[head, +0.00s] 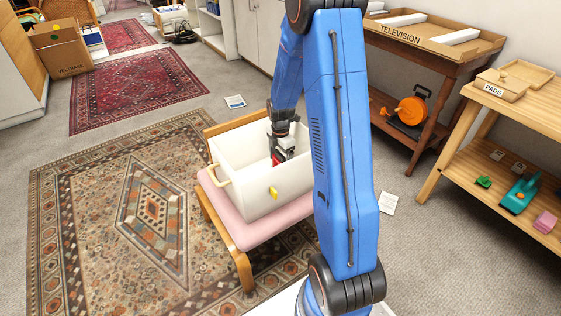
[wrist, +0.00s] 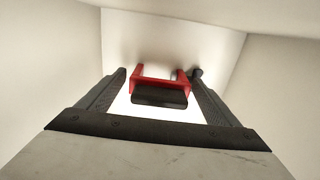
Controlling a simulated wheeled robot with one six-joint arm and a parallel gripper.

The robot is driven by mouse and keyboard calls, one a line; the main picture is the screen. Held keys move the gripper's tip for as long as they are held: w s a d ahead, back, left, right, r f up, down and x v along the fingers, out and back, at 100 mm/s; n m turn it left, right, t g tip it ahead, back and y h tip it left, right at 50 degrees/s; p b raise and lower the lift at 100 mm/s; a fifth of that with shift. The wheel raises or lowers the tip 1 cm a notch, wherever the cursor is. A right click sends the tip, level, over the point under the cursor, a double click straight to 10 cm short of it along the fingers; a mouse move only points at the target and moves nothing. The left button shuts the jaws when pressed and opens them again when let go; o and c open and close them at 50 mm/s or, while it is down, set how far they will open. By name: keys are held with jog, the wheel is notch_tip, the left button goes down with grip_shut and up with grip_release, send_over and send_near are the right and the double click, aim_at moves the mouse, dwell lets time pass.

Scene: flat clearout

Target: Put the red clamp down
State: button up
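The red clamp (wrist: 160,84) has two short upright arms and a black bar across its near side. In the wrist view it sits between the tips of my gripper's two black fingers (wrist: 160,80), filling nearly all the gap. My gripper appears shut on it. In the head view my gripper (head: 279,157) reaches down inside a white crate (head: 231,193), and a bit of the clamp's red (head: 276,160) shows at the fingertips. The crate wall and gripper hide the rest, and I cannot tell whether the clamp touches the crate floor.
The crate stands on a chair with a pink seat (head: 263,226); its pale walls rise around my gripper. A wooden shelf with a TELEVISION tray (head: 440,45) and a bench with a PADS box (head: 505,88) stand at right. Patterned rugs (head: 150,205) lie on open floor at left.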

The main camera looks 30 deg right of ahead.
jog(key=shift+r, duration=0.1)
notch_tip(320, 180, up, 11)
jog(key=shift+r, duration=0.15)
jog(key=shift+a+r, duration=0.1)
jog(key=shift+r, duration=0.45)
jog(key=s+a+r+m+t, duration=0.2)
jog(key=s+a+r+m, duration=0.75)
jog(key=s+r, duration=0.4)
jog(key=s+a+r+m+t, duration=0.1)
jog(key=s+a+m, duration=0.1)
jog(key=s, duration=0.4)
jog(key=s+a+r+m+t, duration=0.1)
jog(key=s+a+r+m, duration=0.1)
jog(key=s+m, duration=0.2)
jog(key=s+a+r+m, duration=0.1)
jog(key=s+a+m, duration=0.1)
jog(key=s, duration=0.6)
jog(key=shift+s+a+r+m+t, duration=0.15)
jog(key=shift+r+m+t, duration=0.15)
jog(key=shift+m+t, duration=0.15)
